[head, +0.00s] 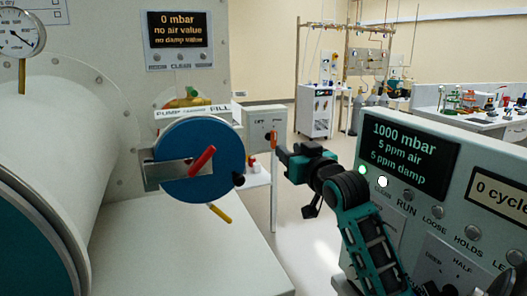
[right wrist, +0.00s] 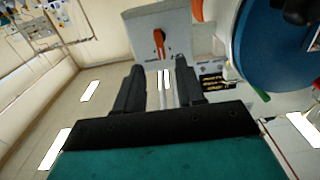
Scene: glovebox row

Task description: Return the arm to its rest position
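My right arm comes in from the lower right in the head view, dark with teal parts. Its gripper (head: 285,158) points left, in mid-air to the right of the blue round door (head: 228,140). In the right wrist view the two black fingers of this gripper (right wrist: 157,72) stand apart with nothing between them. Beyond them is a grey box (right wrist: 185,20) with an orange handle (right wrist: 158,42), apart from the fingers. The blue door also shows at the right of that view (right wrist: 270,45). My left gripper is in neither view.
The blue door carries a red lever (head: 202,160). A large white cylinder (head: 65,150) stands at the left. A control panel reading 1000 mbar (head: 410,150) stands close to my right arm. Open floor (head: 305,235) lies between. Benches with equipment stand at the back.

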